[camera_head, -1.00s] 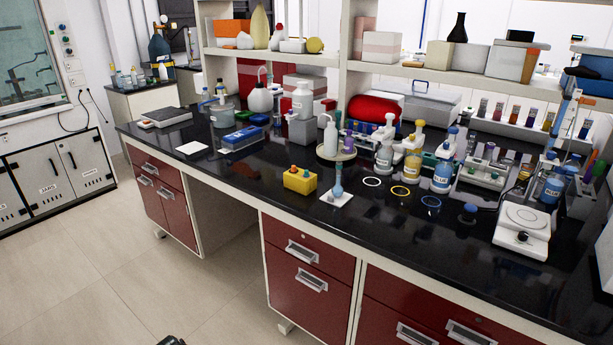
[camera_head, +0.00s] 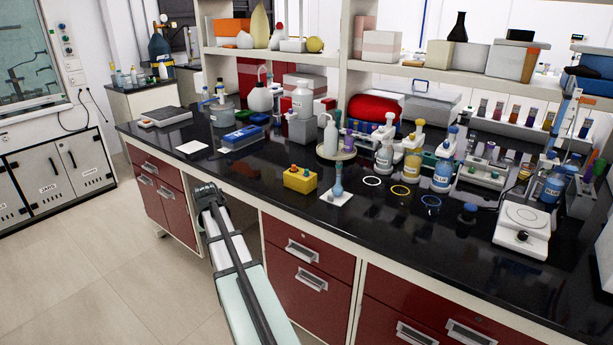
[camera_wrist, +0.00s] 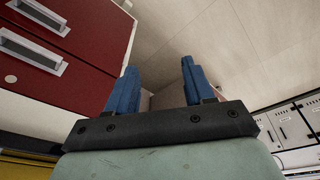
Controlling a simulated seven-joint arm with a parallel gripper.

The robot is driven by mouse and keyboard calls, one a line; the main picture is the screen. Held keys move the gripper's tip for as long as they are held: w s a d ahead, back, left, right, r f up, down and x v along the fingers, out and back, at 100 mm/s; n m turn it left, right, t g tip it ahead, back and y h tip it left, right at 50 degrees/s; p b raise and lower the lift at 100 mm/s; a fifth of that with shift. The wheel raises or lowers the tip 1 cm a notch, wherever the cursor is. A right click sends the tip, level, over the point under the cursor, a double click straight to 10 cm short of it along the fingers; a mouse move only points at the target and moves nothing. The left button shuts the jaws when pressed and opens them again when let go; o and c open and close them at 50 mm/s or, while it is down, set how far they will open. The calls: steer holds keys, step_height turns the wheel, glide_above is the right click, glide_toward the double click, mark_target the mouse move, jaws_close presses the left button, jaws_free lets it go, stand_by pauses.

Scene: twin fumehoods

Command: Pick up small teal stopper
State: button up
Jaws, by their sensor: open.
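A yellow block (camera_head: 300,181) stands near the front edge of the black bench, with small stoppers in its top. One stopper looks red; the small teal stopper (camera_head: 306,172) seems to be the one at its right, but it is too small to be sure. My gripper (camera_wrist: 159,78) is open and empty in the wrist view, its two blue fingers apart. In the head view the dark end of my arm is in front of the bench, left of the yellow block and apart from it. The fingers are not clear there. The wrist view does not show the stopper.
Bottles and racks crowd behind. Bare bench lies left of the block. Red drawers (camera_wrist: 75,50) are close at left in the wrist view.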

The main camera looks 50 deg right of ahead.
steer(key=s+d+r+m+h, duration=0.1)
steer(key=s+d+r+m, duration=0.25)
steer(key=d+r, duration=1.3)
steer(key=m+h, duration=0.1)
steer(key=m, duration=0.2)
glide_toward(306, 170)
steer(key=x, duration=0.3)
steer(key=shift+w+f, duration=0.3)
steer(key=shift+w, duration=0.05)
steer(key=shift+s+x, duration=0.2)
steer(key=shift+x, duration=1.1)
steer(key=shift+s+x, duration=0.15)
steer(key=shift+x, duration=1.15)
steer(key=shift+d, duration=0.1)
steer(key=shift+s+f, duration=0.1)
steer(key=shift+f, duration=0.05)
jaws_close()
